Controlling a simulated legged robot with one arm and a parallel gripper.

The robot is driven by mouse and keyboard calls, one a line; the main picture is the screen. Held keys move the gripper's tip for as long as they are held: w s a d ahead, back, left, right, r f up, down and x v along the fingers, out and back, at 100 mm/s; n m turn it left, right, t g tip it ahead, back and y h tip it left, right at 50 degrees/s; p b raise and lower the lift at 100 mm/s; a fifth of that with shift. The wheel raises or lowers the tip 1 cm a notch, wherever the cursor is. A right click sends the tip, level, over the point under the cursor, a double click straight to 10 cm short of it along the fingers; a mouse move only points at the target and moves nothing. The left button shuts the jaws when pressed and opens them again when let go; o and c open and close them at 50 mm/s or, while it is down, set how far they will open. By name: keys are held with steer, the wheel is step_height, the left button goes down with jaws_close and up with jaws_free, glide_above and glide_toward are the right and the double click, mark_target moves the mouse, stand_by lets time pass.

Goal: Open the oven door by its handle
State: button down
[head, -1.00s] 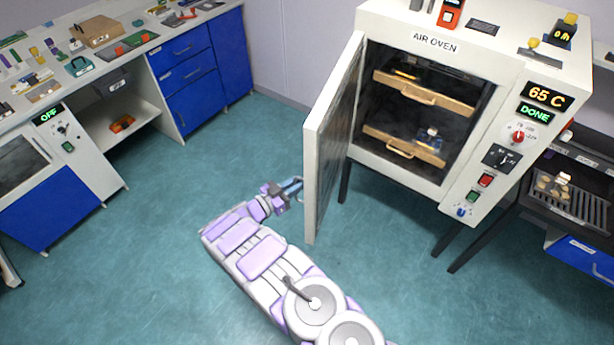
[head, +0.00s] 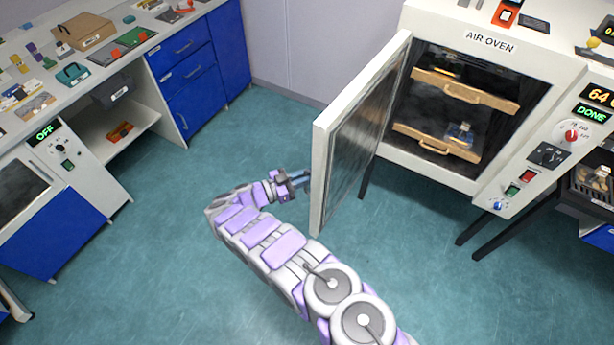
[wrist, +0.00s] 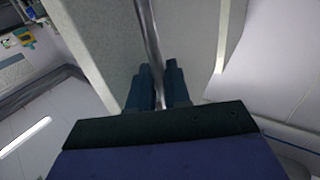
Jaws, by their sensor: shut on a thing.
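The air oven (head: 475,75) stands at the right in the head view. Its door (head: 358,135) is swung wide open, hinged on the left side of the opening. My gripper (head: 304,178) is at the outer face of the door, near its free edge. In the wrist view my gripper (wrist: 160,85) is shut on the metal door handle (wrist: 150,40), a bar running up between the fingers. In the head view the handle is mostly hidden by the door edge and my gripper.
Inside the oven are two wooden shelves (head: 465,90) with handles, with small items on them. Blue drawers (head: 190,75) and a bench (head: 60,75) with many items stand at the left. The green floor (head: 150,235) between is clear.

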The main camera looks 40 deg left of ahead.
steer(key=shift+a, duration=0.15)
steer(key=shift+w+r, duration=0.1)
steer(key=shift+r, duration=0.05)
steer(key=c, duration=1.3)
jaws_free()
steer(key=shift+c, duration=0.2)
steer(key=shift+a, duration=0.1)
